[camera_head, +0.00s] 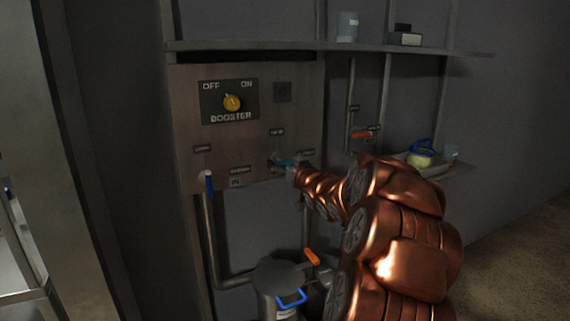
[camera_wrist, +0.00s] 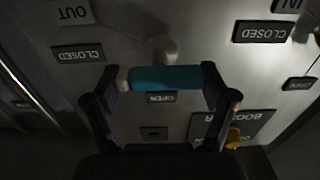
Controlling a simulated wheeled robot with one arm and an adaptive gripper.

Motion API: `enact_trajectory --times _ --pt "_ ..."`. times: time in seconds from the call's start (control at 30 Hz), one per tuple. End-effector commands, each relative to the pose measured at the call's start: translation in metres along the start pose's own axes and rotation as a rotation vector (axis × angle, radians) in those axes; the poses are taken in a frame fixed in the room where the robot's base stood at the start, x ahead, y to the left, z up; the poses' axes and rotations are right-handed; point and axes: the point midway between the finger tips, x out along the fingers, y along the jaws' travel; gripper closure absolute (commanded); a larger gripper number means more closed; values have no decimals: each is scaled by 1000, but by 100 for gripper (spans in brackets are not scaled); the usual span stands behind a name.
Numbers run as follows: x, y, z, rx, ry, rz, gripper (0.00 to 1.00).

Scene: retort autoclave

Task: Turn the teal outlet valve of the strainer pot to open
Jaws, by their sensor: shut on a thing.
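The teal valve handle (camera_wrist: 166,78) lies across the wrist view, with a pale round hub (camera_wrist: 158,48) behind it. My gripper (camera_wrist: 162,92) is shut on it, with one dark finger at each end. An OPEN plate (camera_wrist: 160,98) shows upside down just beside the handle, and a CLOSED plate (camera_wrist: 78,53) is farther to the left. In the head view the teal handle (camera_head: 284,162) shows as a small strip on the lower panel, and my gripper (camera_head: 293,172) is at it, partly hidden by my copper arm.
The panel (camera_head: 300,105) carries a yellow BOOSTER knob (camera_head: 232,102). A blue-handled lever (camera_head: 209,184) is at the left pipe. Below is a lidded pot (camera_head: 280,275) with an orange lever (camera_head: 311,257). A shelf (camera_head: 270,46) runs above; a tray (camera_head: 440,170) holds things at right.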

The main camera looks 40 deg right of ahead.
Motion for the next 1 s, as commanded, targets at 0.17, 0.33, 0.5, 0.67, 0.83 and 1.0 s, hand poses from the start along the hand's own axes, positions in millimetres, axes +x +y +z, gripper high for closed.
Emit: enact_trajectory --times 0.17,0.33,0.5,0.67,0.83,1.0 --pt "0 0 0 -1 0 -1 52" --pt "0 -1 1 -22 -1 -1 52" --pt "0 -1 2 -89 0 -1 52" --pt "0 -1 2 -203 0 -1 52" --pt "0 -2 3 -359 2 -2 52" --pt "0 -2 4 -521 0 -1 52"
